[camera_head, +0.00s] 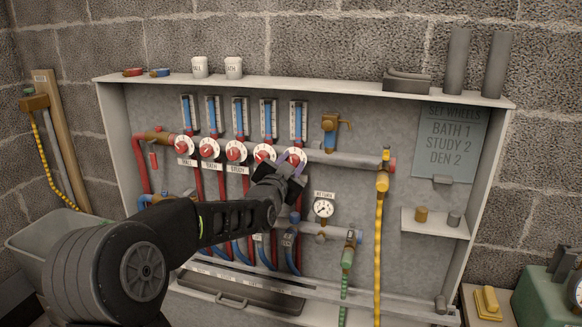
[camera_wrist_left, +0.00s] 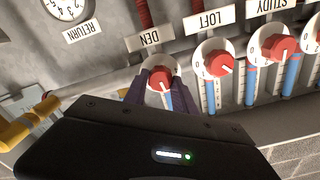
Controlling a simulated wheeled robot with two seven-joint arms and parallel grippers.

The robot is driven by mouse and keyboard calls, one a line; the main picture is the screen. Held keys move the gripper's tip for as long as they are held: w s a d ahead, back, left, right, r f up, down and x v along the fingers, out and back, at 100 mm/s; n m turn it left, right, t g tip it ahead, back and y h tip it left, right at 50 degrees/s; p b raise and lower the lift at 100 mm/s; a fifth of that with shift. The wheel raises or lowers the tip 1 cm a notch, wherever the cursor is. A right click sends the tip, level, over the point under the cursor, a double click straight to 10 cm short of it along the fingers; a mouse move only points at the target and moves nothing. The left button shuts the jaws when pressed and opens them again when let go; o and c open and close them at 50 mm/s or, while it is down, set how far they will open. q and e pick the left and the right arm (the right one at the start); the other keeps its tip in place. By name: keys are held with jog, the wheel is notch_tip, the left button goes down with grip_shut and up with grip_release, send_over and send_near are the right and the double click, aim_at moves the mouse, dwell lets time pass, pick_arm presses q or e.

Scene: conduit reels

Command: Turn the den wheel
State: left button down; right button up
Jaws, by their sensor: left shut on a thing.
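The den wheel (camera_wrist_left: 161,77) is a red knob on a white dial, above the DEN label (camera_wrist_left: 150,38), which reads upside down in the left wrist view. In the head view the den wheel (camera_head: 297,153) is the rightmost of the row and partly hidden by my gripper. My left gripper (camera_head: 291,168) reaches it from below. In the left wrist view my left gripper (camera_wrist_left: 160,91) has its two dark fingers on either side of the red knob, shut on it. A white mark shows on the knob. My right gripper is not in view.
A sign (camera_head: 453,143) reads SET WHEELS, BATH 1, STUDY 2, DEN 2. The loft wheel (camera_wrist_left: 218,64) sits close beside the den wheel. A return gauge (camera_head: 323,208), a yellow hose (camera_head: 379,245) and a small shelf (camera_head: 435,223) are to the right.

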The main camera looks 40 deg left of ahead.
pick_arm(q)
jog(key=shift+m, duration=0.9)
jog(key=c, duration=1)
grip_release()
jog(key=v, duration=0.7)
jog(key=shift+s+d+p, duration=0.15)
jog(key=shift+s+p, duration=0.2)
jog(key=shift+p, duration=0.05)
